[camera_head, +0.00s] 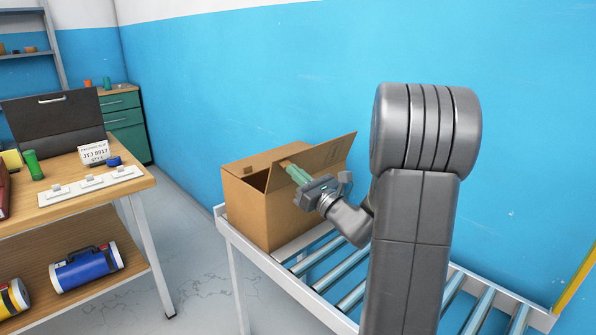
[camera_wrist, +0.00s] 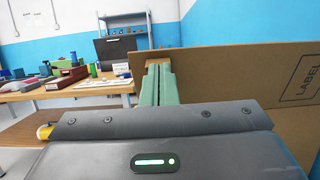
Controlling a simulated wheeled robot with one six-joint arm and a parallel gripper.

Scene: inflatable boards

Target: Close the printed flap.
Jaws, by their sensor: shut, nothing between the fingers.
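The cardboard box (camera_head: 257,213) stands on the roller conveyor. Its printed flap (camera_head: 325,155) is raised and slants up to the right, with a dark gap between it and the left part of the top. In the wrist view the printed flap (camera_wrist: 235,75) spans the right half and shows a boxed "LABEL" print. My gripper (camera_head: 290,170) is at the flap's left part, its green fingers shut and empty. In the wrist view the fingers (camera_wrist: 157,82) overlap the flap's left end; whether they touch it I cannot tell.
The conveyor's rollers (camera_head: 350,297) are bare right of the box. A blue wall (camera_head: 240,80) stands close behind. A wooden workbench (camera_head: 75,205) at the left holds a toolbox, a green cylinder and a white strip. Floor lies between bench and conveyor.

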